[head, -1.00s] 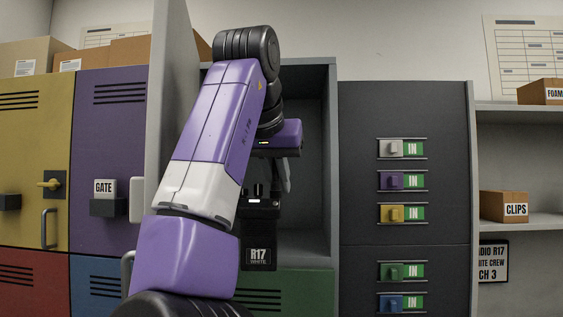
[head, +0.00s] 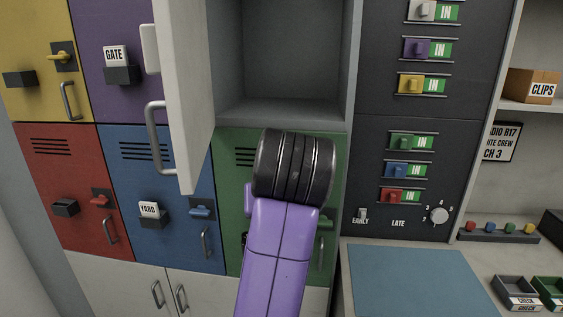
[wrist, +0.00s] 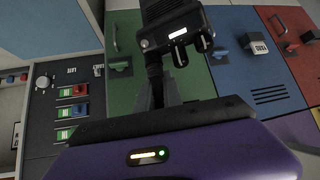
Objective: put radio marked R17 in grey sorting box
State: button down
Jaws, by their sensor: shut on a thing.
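In the wrist view my gripper (wrist: 158,92) is shut on a black radio (wrist: 168,28), near the dark stub on its top. The radio's knobs and a small lit display face the camera, and its lower part runs out of the frame. Its label is not visible now; in the earlier head view it read R17 WHITE. In the head view my arm hides the gripper and radio. A small dark grey open box (head: 517,288) with a label that seems to read CHECK sits at the lower right, apart from my arm.
The white locker door (head: 188,90) stands open, and its compartment (head: 290,55) looks empty. Coloured lockers with handles fill the left. A green box (head: 552,290) stands beside the grey one. A blue mat (head: 415,282) lies clear on the counter. A switch panel (head: 385,225) rises behind it.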

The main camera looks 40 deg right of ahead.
jog(key=s+a+f+n+y, duration=0.1)
jog(key=s+a+f+n, duration=0.1)
jog(key=f, duration=1.1)
jog(key=s+a+f+n+y, duration=0.2)
jog(key=s+a+f, duration=0.2)
jog(key=f, duration=1)
jog(key=s+a+f+n+t+y, duration=0.1)
jog(key=s+a+f+n, duration=0.1)
jog(key=f, duration=1.1)
jog(key=shift+s+a+f+y, duration=0.3)
jog(key=shift+s+a, duration=0.45)
jog(key=shift+a, duration=0.05)
